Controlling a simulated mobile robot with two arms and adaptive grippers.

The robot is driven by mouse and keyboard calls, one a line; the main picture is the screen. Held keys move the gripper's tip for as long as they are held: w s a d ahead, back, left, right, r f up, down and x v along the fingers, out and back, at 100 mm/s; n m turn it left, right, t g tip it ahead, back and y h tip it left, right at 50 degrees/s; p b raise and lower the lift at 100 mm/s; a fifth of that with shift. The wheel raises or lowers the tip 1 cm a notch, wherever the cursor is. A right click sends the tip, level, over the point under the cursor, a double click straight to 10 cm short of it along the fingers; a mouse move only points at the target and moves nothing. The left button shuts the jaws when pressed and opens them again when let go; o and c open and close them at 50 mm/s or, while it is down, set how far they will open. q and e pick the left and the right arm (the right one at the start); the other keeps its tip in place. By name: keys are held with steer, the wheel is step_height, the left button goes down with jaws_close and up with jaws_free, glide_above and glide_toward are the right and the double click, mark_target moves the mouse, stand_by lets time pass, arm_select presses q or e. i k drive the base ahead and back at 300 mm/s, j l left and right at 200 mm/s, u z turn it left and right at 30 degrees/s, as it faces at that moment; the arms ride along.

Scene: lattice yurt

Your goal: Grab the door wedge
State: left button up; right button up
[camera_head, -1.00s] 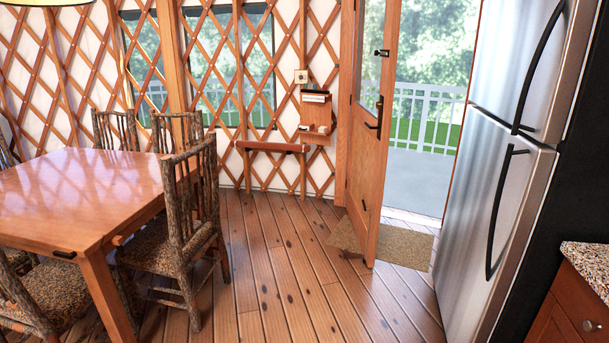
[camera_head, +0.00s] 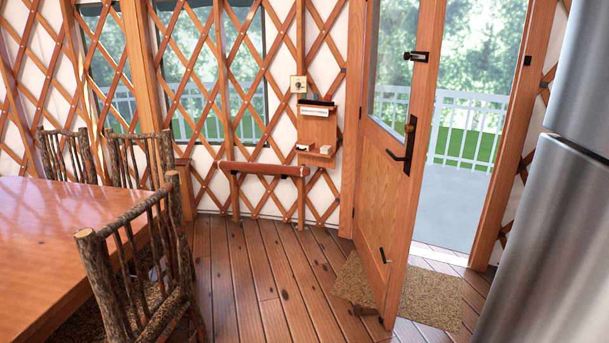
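A small brown piece (camera_head: 366,311), which looks like the door wedge, lies on the floor against the foot of the open wooden door (camera_head: 384,190). It is small in the picture, so its exact shape is hard to tell. It sits by the edge of the tan doormat (camera_head: 436,296). Neither of my grippers shows in the head view.
A wooden table (camera_head: 60,225) and rustic chairs (camera_head: 140,262) stand at the left. A steel fridge (camera_head: 545,240) stands at the right. Plank floor (camera_head: 262,285) is clear between them. A small bench (camera_head: 264,170) stands by the lattice wall.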

mark_target(358, 310)
steer(key=i, duration=1.75)
